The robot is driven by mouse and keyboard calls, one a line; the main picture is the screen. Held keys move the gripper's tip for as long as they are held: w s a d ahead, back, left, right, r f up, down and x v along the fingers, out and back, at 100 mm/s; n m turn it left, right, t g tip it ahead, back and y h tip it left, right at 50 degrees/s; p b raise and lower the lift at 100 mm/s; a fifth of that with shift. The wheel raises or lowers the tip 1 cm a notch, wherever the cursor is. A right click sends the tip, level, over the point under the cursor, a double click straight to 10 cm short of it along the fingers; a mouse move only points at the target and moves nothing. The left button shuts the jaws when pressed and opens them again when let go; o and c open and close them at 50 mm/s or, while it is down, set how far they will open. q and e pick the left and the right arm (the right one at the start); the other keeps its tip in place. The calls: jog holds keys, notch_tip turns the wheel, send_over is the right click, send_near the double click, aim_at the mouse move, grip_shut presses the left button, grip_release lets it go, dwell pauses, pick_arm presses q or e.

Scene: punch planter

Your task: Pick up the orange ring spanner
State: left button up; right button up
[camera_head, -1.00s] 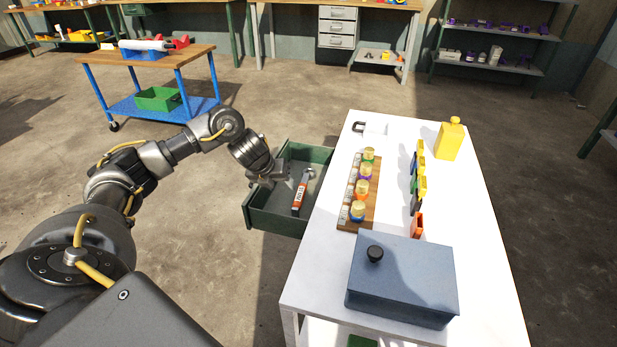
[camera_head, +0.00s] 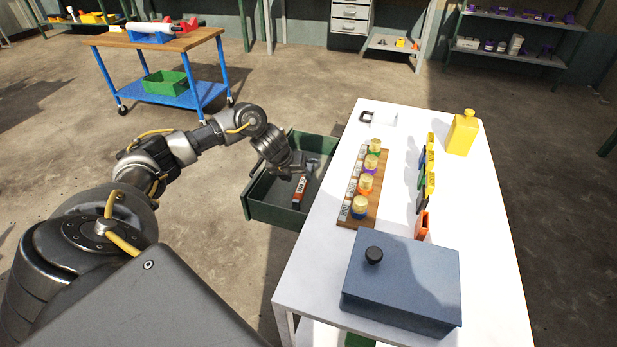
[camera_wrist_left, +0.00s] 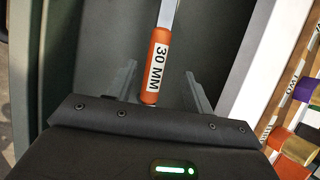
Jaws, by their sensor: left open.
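The orange ring spanner (camera_head: 300,188) lies in the open green drawer (camera_head: 274,212) beside the white table. Its orange handle carries a white label reading 30 MM, which shows in the left wrist view (camera_wrist_left: 156,70); its grey shaft runs out of the top of that view. My left gripper (camera_head: 296,170) is over the drawer, partly covering the spanner in the head view. In the left wrist view its two fingers (camera_wrist_left: 160,85) are open, one on each side of the handle's end, apart from it. I cannot tell its height above the handle. My right gripper is not in view.
The white table (camera_head: 480,255) stands right of the drawer. It holds a blue-grey box (camera_head: 405,285), a wooden rack (camera_head: 372,205) with several coloured jars and a yellow bottle (camera_head: 463,133). A blue cart (camera_head: 190,92) stands on the floor at the back left.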

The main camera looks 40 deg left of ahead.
aim_at(300, 183)
pick_arm(q)
jog(key=b+x, duration=0.1)
jog(key=x, duration=0.3)
jog(key=shift+a+f, duration=0.2)
jog(key=shift+f, duration=0.05)
jog(key=shift+w+f, duration=0.15)
jog(key=shift+f, duration=0.2)
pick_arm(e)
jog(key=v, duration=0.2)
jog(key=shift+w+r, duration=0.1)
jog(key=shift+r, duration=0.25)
pick_arm(q)
jog(key=shift+f, duration=0.25)
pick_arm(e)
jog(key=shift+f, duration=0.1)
pick_arm(q)
grip_shut()
